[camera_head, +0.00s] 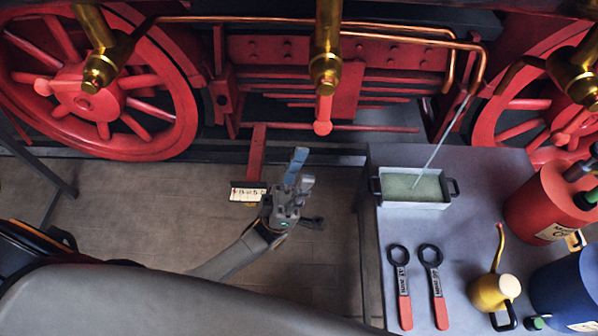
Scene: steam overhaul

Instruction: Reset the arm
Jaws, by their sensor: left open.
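My left gripper (299,172) is in the middle of the head view, at the end of my grey forearm that comes up from the lower left. Its blue-grey fingers point up and away toward the locomotive. It is open and I see nothing between the fingers. It is over the tiled floor, left of the grey table (385,232) and apart from it. A red bar (257,150) with a white marked plate (247,193) is just left of the gripper; I cannot tell the depth gap between them. My right gripper is not in view.
Red wheels (85,103) and brass fittings (325,72) line the back. On the table are a tray (446,204) with a thin rod, two red-handled wrenches (404,302), a yellow oil can (488,293), and red (540,205) and blue (565,290) containers.

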